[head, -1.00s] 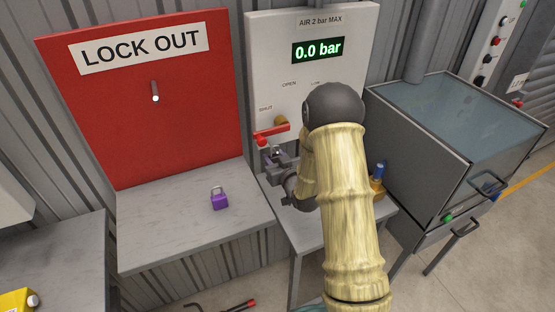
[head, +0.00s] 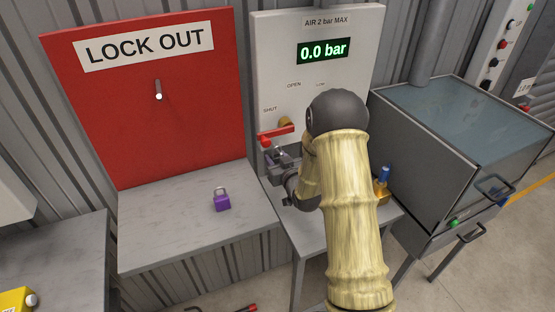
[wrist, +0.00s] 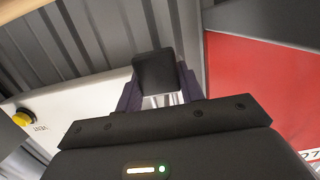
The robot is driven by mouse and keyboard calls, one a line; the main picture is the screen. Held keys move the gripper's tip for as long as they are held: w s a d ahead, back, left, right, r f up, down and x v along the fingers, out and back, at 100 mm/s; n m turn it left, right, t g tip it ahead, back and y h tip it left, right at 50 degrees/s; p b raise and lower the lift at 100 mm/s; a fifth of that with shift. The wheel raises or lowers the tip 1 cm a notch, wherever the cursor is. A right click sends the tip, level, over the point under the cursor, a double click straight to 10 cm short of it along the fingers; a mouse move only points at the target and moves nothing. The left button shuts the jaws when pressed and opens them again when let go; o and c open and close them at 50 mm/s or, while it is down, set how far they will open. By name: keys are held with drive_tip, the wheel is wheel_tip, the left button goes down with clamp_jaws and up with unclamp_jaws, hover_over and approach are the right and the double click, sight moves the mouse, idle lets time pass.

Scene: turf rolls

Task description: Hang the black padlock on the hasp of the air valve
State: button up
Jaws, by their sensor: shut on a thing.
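My gripper (head: 278,160) is at the front of the air panel (head: 262,70), just below the red valve handle (head: 277,136). In the wrist view, my gripper (wrist: 158,98) is shut on the black padlock (wrist: 155,72), a dark block between its two fingers. In the head view the padlock's body is hard to tell from the dark gripper. The red handle points left, near the SHUT label. The hasp cannot be made out clearly, so I cannot tell whether the padlock's shackle is around it or apart.
A purple padlock (head: 222,199) stands on the grey bench (head: 160,235) below the red LOCK OUT board (head: 120,130), which has one bare peg (head: 158,96). A grey cabinet (head: 430,170) stands right of my arm. The display (head: 324,50) reads 0.0 bar.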

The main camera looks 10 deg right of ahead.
drive_tip(key=o, duration=1.1)
drive_tip(key=shift+s, duration=0.15)
drive_tip(key=v, duration=1.1)
drive_tip(key=shift+s+d+r, duration=0.15)
drive_tip(key=shift+d+r, duration=0.05)
drive_tip(key=shift+r, duration=0.1)
drive_tip(key=shift+p, duration=0.4)
drive_tip(key=p, duration=0.2)
drive_tip(key=shift+s+d+r+p, duration=0.1)
drive_tip(key=shift+s+p, duration=0.3)
drive_tip(key=shift+s+p, duration=0.1)
drive_tip(key=shift+p, duration=0.3)
